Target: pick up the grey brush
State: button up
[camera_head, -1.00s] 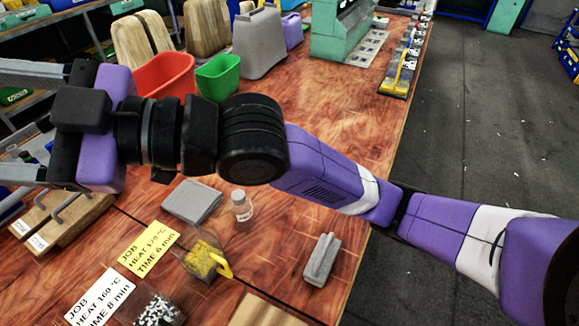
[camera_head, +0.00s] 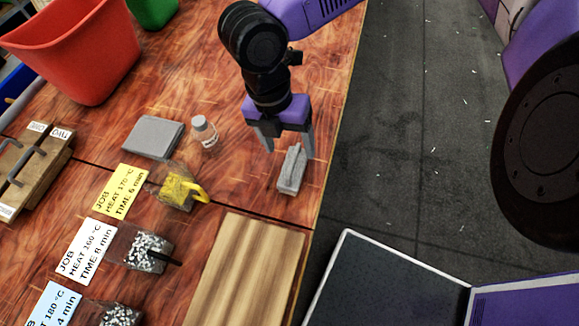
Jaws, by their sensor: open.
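The grey brush (camera_head: 292,169) lies on the wooden table near its right edge, with its long side running away from me. My gripper (camera_head: 289,147) points down at the far end of the brush. Its two grey fingers are spread apart, one to the left and one to the right of the brush's far end. The fingers hold nothing. I cannot tell how far the fingertips are above the table.
A small bottle (camera_head: 204,131) and a folded grey cloth (camera_head: 153,137) lie to the left. A clear container with a yellow scoop (camera_head: 182,188) is nearer. A wooden board (camera_head: 246,271) lies in front. Red (camera_head: 83,50) and green bins stand at the back left.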

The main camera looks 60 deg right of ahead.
aim_at(293, 165)
jog(key=f, duration=0.5)
jog(key=s+f, duration=0.1)
jog(key=f, duration=0.1)
jog(key=shift+s+a+f, duration=0.1)
jog(key=shift+a+f, duration=0.05)
jog(key=shift+f, duration=0.05)
jog(key=shift+c, duration=0.2)
jog(key=c, duration=1.4)
